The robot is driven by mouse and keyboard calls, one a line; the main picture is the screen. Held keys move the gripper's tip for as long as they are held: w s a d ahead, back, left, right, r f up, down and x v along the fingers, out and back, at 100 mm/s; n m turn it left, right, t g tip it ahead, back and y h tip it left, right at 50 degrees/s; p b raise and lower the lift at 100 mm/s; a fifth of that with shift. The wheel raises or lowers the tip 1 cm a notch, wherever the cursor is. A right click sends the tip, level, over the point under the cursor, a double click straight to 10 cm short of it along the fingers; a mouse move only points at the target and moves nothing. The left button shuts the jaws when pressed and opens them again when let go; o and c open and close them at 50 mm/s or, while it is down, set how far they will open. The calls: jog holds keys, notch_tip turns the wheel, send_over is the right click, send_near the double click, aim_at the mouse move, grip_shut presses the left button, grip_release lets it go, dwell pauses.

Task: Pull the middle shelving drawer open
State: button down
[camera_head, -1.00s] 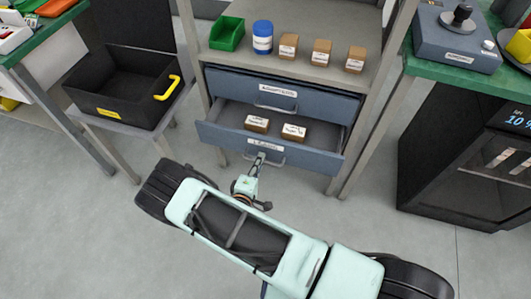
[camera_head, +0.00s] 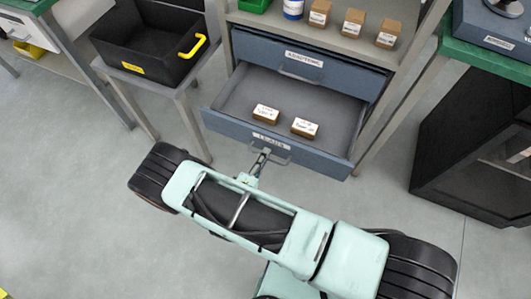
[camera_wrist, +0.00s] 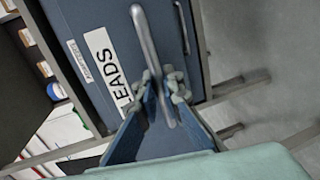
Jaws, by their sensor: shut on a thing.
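The drawer with the "LEADS" label (camera_head: 222,124) is the lower of two drawers seen in the shelving unit. It stands well open, its inside showing, with two small brown boxes (camera_head: 265,114) (camera_head: 305,127) in it. My gripper (camera_head: 262,156) is at the front of this drawer, shut on its bar handle (camera_head: 284,160). In the wrist view, the two fingers of my gripper (camera_wrist: 165,88) lie on either side of the handle bar (camera_wrist: 145,35), beside the "LEADS" label (camera_wrist: 107,68). The drawer above (camera_head: 350,81) is shut.
Several brown boxes and a blue-and-white jar (camera_head: 293,8) stand on the shelf above. A black bin (camera_head: 125,50) with a yellow handle sits on a stand at left. A dark cabinet (camera_head: 470,150) stands at right. The floor before the drawer is clear beside my arm.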

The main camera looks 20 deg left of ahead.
jog(key=shift+a, duration=0.1)
jog(key=c, duration=2)
grip_release()
jog(key=shift+c, duration=0.2)
jog(key=shift+s, duration=0.1)
jog(key=v, duration=1.2)
